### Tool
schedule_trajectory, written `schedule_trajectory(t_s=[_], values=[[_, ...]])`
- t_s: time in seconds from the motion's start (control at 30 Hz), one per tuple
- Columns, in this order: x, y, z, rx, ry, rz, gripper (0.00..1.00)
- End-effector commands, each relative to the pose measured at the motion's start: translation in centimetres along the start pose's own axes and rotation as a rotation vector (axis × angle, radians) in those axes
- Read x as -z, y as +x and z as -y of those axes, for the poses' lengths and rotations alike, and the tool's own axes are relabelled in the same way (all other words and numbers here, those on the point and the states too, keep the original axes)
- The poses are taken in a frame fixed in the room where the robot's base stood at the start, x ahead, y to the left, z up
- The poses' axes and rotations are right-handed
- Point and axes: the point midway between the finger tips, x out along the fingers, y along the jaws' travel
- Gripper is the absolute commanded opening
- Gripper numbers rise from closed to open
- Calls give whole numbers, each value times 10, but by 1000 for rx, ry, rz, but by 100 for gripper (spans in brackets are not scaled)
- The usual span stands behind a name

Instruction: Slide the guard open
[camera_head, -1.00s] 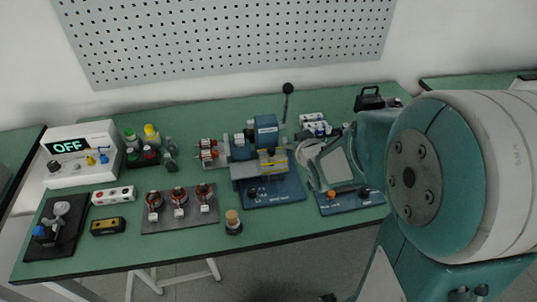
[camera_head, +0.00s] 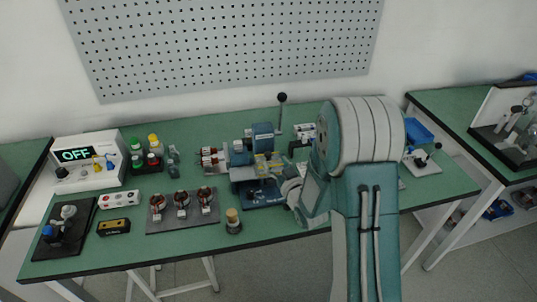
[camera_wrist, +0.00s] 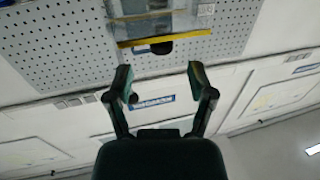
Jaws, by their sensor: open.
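The guard (camera_wrist: 150,22) shows in the wrist view as a clear panel with a yellow strip along its lower edge and a dark knob below it. In the head view, a blue machine (camera_head: 262,137) at the middle of the bench has a yellow-edged part (camera_head: 263,166) at its front, partly covered by my arm. My gripper (camera_wrist: 160,70) is open and empty in the wrist view. The guard's yellow strip appears above and between its fingertips, apart from them. My arm hides the gripper in the head view.
A black-knobbed lever (camera_head: 281,100) rises behind the machine. A dark tray (camera_head: 180,222) with several coils lies to the left, beside a small wood-topped post (camera_head: 233,222). An OFF display box (camera_head: 90,160) stands far left. A pegboard (camera_head: 220,45) backs the bench.

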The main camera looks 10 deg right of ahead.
Motion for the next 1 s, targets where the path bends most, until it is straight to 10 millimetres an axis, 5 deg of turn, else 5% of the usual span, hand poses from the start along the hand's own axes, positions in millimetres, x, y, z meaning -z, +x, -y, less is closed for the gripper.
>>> schedule_trajectory(t_s=[0.3, 0.67, 0.8, 0.83, 1.0], values=[[0, 47, 0, 1, 0, 0, 70], [0, 53, 0, -1, 0, 1, 70], [0, 52, 0, -1, 0, 1, 8], [0, 53, 0, -1, 0, 1, 0], [0, 53, 0, -1, 0, 0, 0]])
